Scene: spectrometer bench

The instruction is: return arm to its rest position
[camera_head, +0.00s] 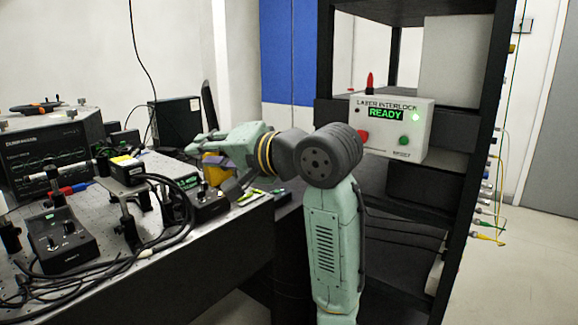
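My arm (335,235) is pale green with dark joints. It rises at the centre of the view, bends at a dark elbow-like joint, and its far part points left over the bench. My gripper (194,144) is at the left end of the arm, above the back right part of the bench. It is small and seen from the side, so the gap between its fingers cannot be made out. No held object is clear. A yellow and purple item (216,172) shows just below the gripper; whether they touch cannot be told.
The optical bench (225,232) at left carries black control boxes (62,240), cables and a large instrument (50,155). A black rack (480,130) at right bears the laser interlock box (397,125), reading READY with a green light. Open floor (510,270) lies at far right.

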